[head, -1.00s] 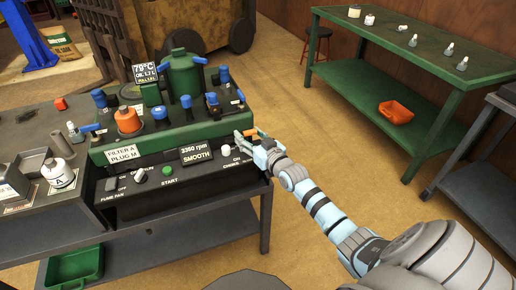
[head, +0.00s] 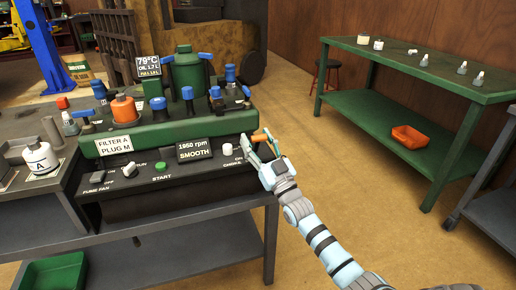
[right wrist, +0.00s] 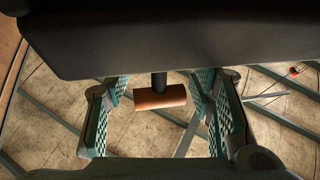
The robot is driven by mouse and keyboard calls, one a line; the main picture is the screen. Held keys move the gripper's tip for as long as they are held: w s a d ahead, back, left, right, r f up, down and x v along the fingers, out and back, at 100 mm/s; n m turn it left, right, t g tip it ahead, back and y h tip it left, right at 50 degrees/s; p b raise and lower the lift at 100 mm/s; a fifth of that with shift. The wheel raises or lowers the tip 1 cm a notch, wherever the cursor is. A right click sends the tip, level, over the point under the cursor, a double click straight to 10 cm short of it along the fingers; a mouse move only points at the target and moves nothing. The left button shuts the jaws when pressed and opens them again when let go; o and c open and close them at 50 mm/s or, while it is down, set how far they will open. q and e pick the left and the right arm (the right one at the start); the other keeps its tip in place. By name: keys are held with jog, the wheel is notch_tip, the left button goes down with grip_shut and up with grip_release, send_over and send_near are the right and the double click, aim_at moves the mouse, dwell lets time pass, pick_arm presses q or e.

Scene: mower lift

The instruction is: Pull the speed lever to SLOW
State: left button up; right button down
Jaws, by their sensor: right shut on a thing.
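The speed lever, an orange bar handle (head: 260,137) on a short dark stem, sits at the right end of the dark control console (head: 150,188). My right gripper (head: 265,147) is at that end, shut on the lever. In the right wrist view the orange-brown handle (right wrist: 160,97) lies crosswise between the two green pads of the gripper (right wrist: 160,108). The console display (head: 180,148) reads about 1950 rpm, SMOOTH. No SLOW marking is legible. My left gripper is not in view.
The green engine block (head: 165,128) with blue-handled parts and an orange cap stands behind the console. A white choke knob (head: 227,149) is just left of the lever. A green bench (head: 425,65) stands at the right, with open floor between.

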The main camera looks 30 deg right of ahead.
dwell(0.3)
jog(key=c, duration=0.8)
grip_release()
jog(key=shift+o, duration=0.2)
jog(key=v, duration=1.2)
jog(key=shift+d, duration=0.1)
